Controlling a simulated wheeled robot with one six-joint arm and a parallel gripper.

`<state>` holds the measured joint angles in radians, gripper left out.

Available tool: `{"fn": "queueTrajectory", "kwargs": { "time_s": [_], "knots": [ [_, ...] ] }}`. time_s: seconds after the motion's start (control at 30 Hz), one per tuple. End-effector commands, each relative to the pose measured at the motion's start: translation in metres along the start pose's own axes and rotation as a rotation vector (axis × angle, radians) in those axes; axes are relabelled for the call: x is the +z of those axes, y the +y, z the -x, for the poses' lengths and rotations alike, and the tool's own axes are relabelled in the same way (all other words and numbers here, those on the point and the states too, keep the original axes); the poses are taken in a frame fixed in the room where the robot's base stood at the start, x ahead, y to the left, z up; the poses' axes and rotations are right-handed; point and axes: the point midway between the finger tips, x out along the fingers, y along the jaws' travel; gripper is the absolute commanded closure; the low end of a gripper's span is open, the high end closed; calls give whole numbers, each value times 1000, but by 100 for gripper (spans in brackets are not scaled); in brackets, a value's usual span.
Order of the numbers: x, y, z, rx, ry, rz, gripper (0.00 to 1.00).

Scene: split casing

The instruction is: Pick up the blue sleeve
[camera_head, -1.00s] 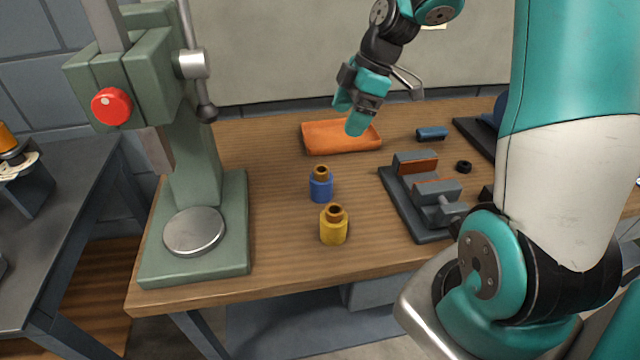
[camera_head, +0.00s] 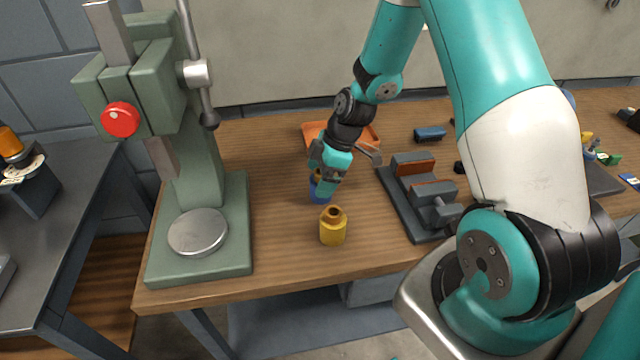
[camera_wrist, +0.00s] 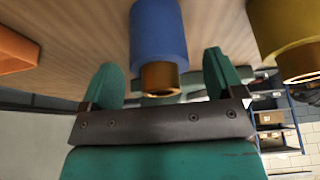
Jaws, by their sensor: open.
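The blue sleeve (camera_head: 319,194) stands upright on the wooden table, partly hidden behind my gripper (camera_head: 322,184) in the head view. In the wrist view the blue sleeve (camera_wrist: 158,35) shows with a brass-coloured insert (camera_wrist: 160,76) at its top end. My gripper is open in the wrist view (camera_wrist: 162,78), with one teal finger on each side of the brass-coloured end. The blue body lies just beyond the fingertips, and I see no finger closed on it.
A yellow sleeve (camera_head: 333,230) stands close in front of the blue one. An orange tray (camera_head: 310,130) is behind, a grey vise (camera_head: 420,215) is to the right, and a green press (camera_head: 240,240) is to the left. Bare table lies between the press and the sleeves.

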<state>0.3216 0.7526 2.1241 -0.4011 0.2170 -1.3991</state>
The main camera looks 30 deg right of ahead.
Motion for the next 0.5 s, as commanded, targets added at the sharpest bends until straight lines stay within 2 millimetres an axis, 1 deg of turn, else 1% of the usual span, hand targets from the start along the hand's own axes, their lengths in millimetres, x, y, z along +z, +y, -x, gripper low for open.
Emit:
{"fn": "queueTrajectory", "kwargs": {
  "time_s": [0.03,0.13,0.37,0.47,0.5],
  "knots": [
    [-1,0,-6,-3,0,1,13],
    [-1,0,-14,0,0,1,13],
    [0,0,-16,2,0,1,13],
    [0,0,-16,1,0,0,34],
    [0,0,-16,1,0,0,43]
  ]
}}
